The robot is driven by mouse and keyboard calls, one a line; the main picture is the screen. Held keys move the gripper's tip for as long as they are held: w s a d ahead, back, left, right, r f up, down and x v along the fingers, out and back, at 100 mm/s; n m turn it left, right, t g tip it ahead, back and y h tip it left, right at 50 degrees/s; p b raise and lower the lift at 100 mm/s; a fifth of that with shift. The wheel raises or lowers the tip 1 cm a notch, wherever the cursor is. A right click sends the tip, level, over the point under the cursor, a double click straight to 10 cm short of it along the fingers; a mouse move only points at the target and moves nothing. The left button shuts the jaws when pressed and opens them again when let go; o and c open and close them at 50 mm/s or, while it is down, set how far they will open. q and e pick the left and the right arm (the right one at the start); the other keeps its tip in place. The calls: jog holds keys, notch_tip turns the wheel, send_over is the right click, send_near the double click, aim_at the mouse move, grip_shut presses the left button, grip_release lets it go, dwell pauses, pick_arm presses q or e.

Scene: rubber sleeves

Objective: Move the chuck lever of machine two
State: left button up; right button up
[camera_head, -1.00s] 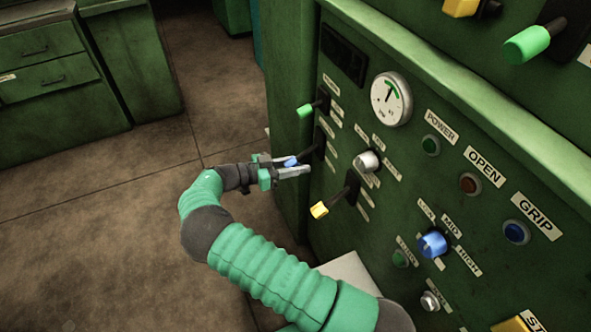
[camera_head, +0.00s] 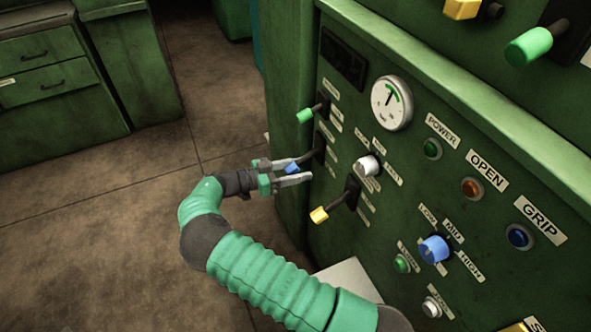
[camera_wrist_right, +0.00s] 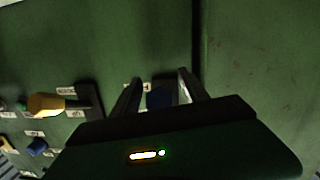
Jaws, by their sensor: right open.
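A lever with a blue knob (camera_head: 292,169) sticks out from the left part of the green machine panel (camera_head: 340,255). My right gripper (camera_head: 303,169) is open, with its fingers on either side of this knob. In the wrist view the dark blue knob (camera_wrist_right: 160,97) shows between the two fingers (camera_wrist_right: 158,88), with a gap visible. A lever with a green knob (camera_head: 305,115) is above it, and one with a yellow knob (camera_head: 319,215) is below it. The small labels are too blurred to tell which is the chuck lever. My left gripper is out of view.
The panel also carries a round gauge (camera_head: 391,103), a white knob (camera_head: 367,165), a blue dial (camera_head: 434,249) and an orange OPEN button (camera_head: 472,188). Green drawers (camera_head: 50,75) stand far left. The floor (camera_head: 90,230) between is clear.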

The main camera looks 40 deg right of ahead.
jog(key=v, duration=1.7)
jog(key=shift+b, duration=0.4)
jog(key=shift+w+d+f, duration=0.1)
jog(key=shift+w+d, duration=0.05)
